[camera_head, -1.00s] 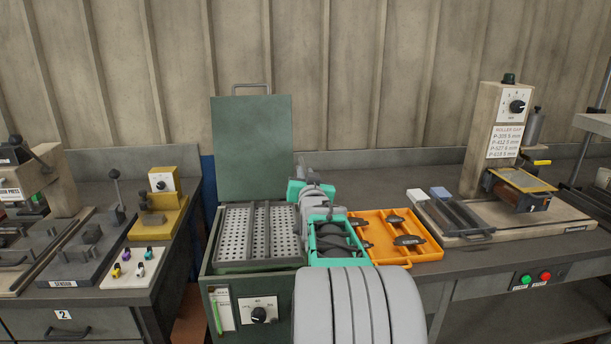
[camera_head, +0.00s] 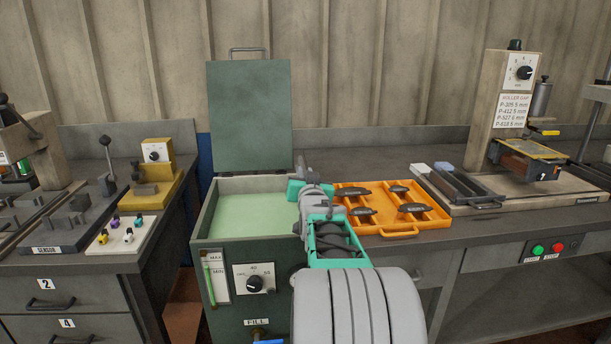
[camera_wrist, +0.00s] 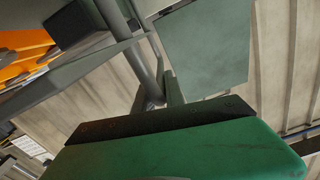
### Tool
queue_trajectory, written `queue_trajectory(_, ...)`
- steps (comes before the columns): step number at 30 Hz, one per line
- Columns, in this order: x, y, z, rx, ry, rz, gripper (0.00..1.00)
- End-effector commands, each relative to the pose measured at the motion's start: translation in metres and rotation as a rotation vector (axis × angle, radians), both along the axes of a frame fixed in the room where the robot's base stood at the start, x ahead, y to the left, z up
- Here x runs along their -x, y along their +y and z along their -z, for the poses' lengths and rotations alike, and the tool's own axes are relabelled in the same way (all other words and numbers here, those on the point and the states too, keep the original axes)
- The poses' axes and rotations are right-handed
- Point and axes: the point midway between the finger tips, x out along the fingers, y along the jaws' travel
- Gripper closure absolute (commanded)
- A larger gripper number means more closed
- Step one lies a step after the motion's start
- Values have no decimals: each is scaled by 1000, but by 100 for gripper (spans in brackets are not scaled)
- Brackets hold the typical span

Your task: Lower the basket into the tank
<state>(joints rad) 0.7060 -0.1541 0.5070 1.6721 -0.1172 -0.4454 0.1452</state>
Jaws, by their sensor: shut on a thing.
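The dark green tank (camera_head: 203,232) stands open, with pale green liquid (camera_head: 255,215) visible inside. I cannot make out the perforated basket now; the liquid surface looks unbroken. My gripper (camera_head: 303,172) is at the tank's right side, foreshortened, and its fingertips are mostly hidden by my own arm. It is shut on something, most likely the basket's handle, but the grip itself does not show. In the wrist view a green block with a dark edge fills the bottom, and grey bars rise beyond it.
The tank's lid (camera_head: 248,115) stands upright behind it and also shows in the wrist view (camera_wrist: 207,48). An orange tray (camera_head: 400,232) with several brake shoes lies close to the right. A roller-gap stand (camera_head: 505,110) is farther right. A sensor bench (camera_head: 75,235) is left.

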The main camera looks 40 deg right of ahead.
Motion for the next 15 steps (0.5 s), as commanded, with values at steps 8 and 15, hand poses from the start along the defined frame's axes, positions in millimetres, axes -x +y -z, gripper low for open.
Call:
queue_trajectory(8,-1,1,-3,2,-5,-3,70)
queue_trajectory(15,0,-1,-4,3,-5,1,66)
